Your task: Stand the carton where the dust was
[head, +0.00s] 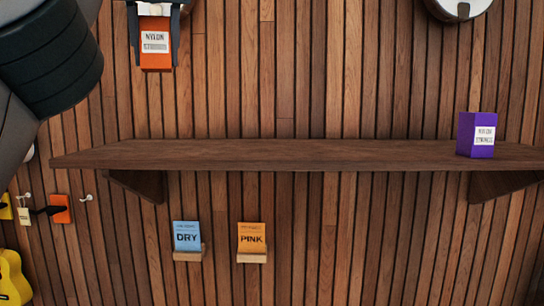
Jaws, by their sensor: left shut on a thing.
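My left gripper (154,30) hangs at the top left, its dark fingers on either side of an orange carton (155,58). It is shut on this carton, which has a white label reading "NYLON" with a smaller line under it. The carton appears upright, and its upper part is hidden by the gripper. It shows above the left part of a dark wooden shelf (300,154), with a clear gap between them. No dust can be made out on the shelf. My right gripper is not in view.
A purple carton (466,135) stands on the shelf's right part; the rest of the shelf top is bare. Below hang a blue "DRY" card (187,235) and an orange "PINK" card (252,238) on small ledges. A yellow ukulele (12,275) is at lower left.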

